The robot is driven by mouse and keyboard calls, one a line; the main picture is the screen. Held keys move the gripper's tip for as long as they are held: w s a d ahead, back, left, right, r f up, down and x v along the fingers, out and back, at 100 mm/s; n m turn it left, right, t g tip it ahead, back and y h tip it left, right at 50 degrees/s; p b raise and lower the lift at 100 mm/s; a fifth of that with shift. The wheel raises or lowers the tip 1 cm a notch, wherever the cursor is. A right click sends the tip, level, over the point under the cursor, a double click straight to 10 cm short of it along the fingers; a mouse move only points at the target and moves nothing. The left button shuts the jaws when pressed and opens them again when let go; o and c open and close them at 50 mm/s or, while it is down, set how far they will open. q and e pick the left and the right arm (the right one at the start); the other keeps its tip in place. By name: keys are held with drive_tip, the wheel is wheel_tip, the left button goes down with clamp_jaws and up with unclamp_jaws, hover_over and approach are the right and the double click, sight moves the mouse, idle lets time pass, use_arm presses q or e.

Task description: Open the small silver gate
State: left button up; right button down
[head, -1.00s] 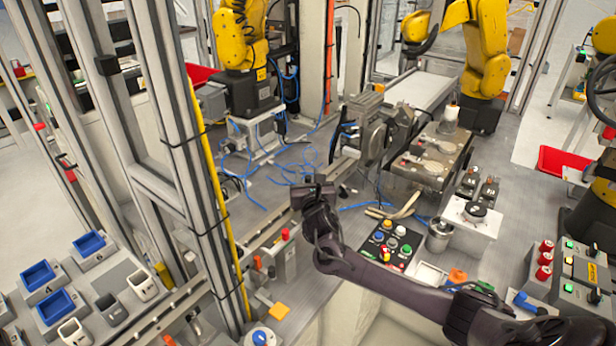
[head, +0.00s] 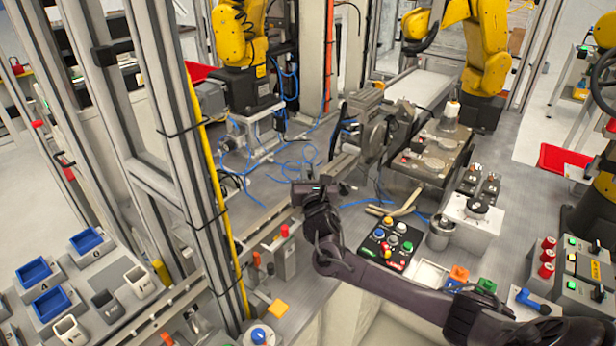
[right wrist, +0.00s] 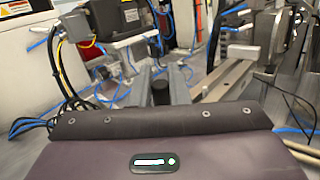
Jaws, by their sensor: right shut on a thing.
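My right gripper (head: 318,190) is at the near side of a silver metal rail assembly (head: 264,226) in the middle of the cell, its dark wrist rising from the arm at the lower right. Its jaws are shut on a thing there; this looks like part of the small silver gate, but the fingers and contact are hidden. My left gripper does not show.
A button panel (head: 390,242) lies right of my right wrist. A grey post with a red button (head: 284,254) stands to the left. Blue cables (head: 292,170) spread behind. A tall silver frame with a yellow tube (head: 212,170) stands left. Yellow robot arms (head: 487,50) stand at the back.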

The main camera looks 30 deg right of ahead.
drive_tip(key=m+b, duration=0.1)
drive_tip(key=s+m+t+h+b, duration=0.1)
drive_tip(key=m+b, duration=0.1)
drive_tip(key=shift+s+d+r+t+h, duration=0.15)
drive_tip(key=shift+d+r+t+h, duration=0.1)
drive_tip(key=shift+r+t+h, duration=0.15)
drive_tip(key=shift+s+d+r+m+t+h+b, duration=0.1)
drive_tip(key=shift+s+r+m+t+h+b, duration=0.1)
drive_tip(key=shift+m+h+b, duration=0.25)
drive_tip(key=shift+s+d+r+m+t+h+b, duration=0.15)
drive_tip(key=shift+s+m+t+h+b, duration=0.1)
drive_tip(key=shift+m+b, duration=0.25)
drive_tip(key=shift+a, duration=0.1)
drive_tip(key=c, duration=1.4)
unclamp_jaws()
drive_tip(key=shift+r, duration=0.1)
drive_tip(key=shift+c, duration=0.2)
drive_tip(key=s+a+b, duration=0.2)
drive_tip(key=s+a, duration=0.4)
drive_tip(key=s, duration=0.5)
drive_tip(key=shift+s+f, duration=0.25)
drive_tip(key=shift+a, duration=0.1)
